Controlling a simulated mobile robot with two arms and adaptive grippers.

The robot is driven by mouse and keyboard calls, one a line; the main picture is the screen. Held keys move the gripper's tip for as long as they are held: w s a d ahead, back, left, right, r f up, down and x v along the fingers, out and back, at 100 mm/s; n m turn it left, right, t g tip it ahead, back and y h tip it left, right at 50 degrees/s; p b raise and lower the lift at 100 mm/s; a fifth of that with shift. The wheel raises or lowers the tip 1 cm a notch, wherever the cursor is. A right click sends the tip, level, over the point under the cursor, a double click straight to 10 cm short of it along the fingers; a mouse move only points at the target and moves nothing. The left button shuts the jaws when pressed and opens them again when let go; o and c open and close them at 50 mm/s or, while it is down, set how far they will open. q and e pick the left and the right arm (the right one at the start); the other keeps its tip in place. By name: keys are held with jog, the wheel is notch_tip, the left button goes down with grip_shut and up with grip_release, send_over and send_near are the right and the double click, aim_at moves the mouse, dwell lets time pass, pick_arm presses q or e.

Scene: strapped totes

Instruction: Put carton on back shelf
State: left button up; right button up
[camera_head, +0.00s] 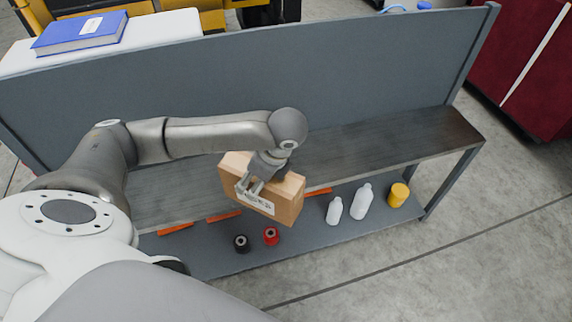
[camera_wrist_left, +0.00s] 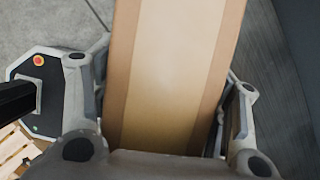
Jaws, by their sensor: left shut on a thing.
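My left gripper (camera_head: 258,184) is shut on a brown cardboard carton (camera_head: 288,203) with a white printed label. In the head view the carton is tilted and appears over the front edge of a shelf unit's dark upper board (camera_head: 380,142). I cannot tell whether it touches the board. In the left wrist view the carton (camera_wrist_left: 168,70) fills the middle, with a finger of the left gripper (camera_wrist_left: 165,105) on each side. The grey back panel (camera_head: 340,70) stands behind the upper board. My right gripper is not in view.
A blue binder (camera_head: 80,33) lies on a white surface behind the panel. The upper board's right part is clear.

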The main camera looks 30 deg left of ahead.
pick_arm(q)
jog(key=a+r+m+t, duration=0.1)
jog(key=a+m, duration=0.1)
jog(key=w+a+r+m+t, duration=0.1)
jog(key=m, duration=0.1)
jog(key=w+a+r+m, duration=0.1)
jog(key=a+m, duration=0.1)
jog(key=m, duration=0.1)
jog(key=shift+w+a+r+t+h, duration=0.1)
jog(key=shift+a+r+t+h, duration=0.2)
jog(key=shift+t, duration=0.1)
jog(key=shift+w+a+r+m+t+h+b, duration=0.2)
jog(key=shift+a+m, duration=0.1)
jog(key=shift+m, duration=0.2)
jog(key=shift+w+a+r+m+t+h+b, duration=0.1)
jog(key=shift+a+r+m, duration=0.15)
jog(key=shift+m, duration=0.25)
jog(key=w+a+f, duration=0.1)
jog(key=w+f, duration=0.7)
jog(key=w, duration=0.1)
jog(key=w+a+f, duration=0.1)
jog(key=w+f, duration=0.3)
jog(key=f, duration=0.1)
jog(key=shift+w+a+b, duration=0.3)
jog(key=shift+w+b, duration=0.05)
jog(key=shift+b, duration=0.05)
jog(key=o, duration=1.9)
jog(key=shift+s, duration=0.1)
jog(key=shift+c, duration=0.2)
